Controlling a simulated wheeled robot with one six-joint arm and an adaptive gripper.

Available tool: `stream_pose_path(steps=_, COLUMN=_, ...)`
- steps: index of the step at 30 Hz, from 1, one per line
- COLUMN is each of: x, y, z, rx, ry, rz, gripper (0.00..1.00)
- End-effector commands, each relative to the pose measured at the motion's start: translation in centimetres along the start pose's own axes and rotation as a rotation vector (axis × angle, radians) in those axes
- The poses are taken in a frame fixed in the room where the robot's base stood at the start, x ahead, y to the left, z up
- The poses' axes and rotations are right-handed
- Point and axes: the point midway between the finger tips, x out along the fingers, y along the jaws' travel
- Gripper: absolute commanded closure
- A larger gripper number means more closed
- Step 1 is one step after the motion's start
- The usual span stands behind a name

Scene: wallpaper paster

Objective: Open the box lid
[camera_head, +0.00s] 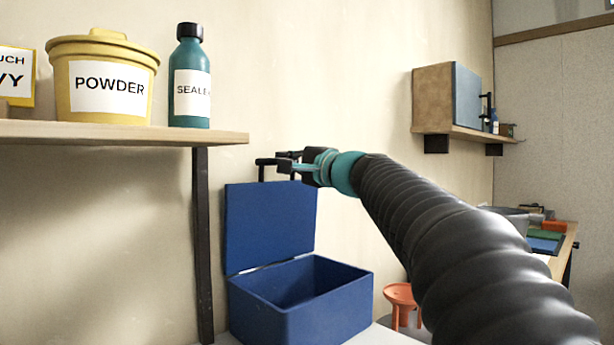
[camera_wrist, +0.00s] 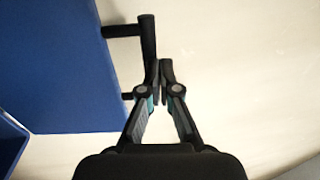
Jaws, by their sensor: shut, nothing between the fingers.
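A blue box (camera_head: 325,306) stands on a pale surface below the shelf. Its blue lid (camera_head: 268,228) is swung up and stands about upright at the back, so the inside of the box shows. A black handle (camera_head: 266,162) sticks out at the lid's top edge. My gripper (camera_head: 285,160) is at that handle, above the lid. In the wrist view the lid (camera_wrist: 70,60) fills the left, and the handle (camera_wrist: 147,38) lies beside my shut, empty fingertips (camera_wrist: 158,70). I cannot tell whether they touch.
A wooden shelf (camera_head: 120,133) at the upper left bears a yellow powder tub (camera_head: 108,50) and a teal sealer bottle (camera_head: 190,75). A black post (camera_head: 203,240) stands left of the box. An orange stool-like object (camera_head: 402,297) is right of it. A wall cabinet (camera_head: 434,98) hangs at the back right.

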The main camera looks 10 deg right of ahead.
Motion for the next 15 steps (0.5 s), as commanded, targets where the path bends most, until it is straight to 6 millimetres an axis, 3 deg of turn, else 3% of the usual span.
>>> stream_pose_path(steps=6, x=2.2, y=0.0, z=0.1, rx=0.002, ry=-0.003, rz=0.000, gripper=1.00)
stream_pose_path(steps=15, x=3.0, y=0.0, z=0.1, rx=0.001, ry=-0.001, rz=-0.001, gripper=1.00)
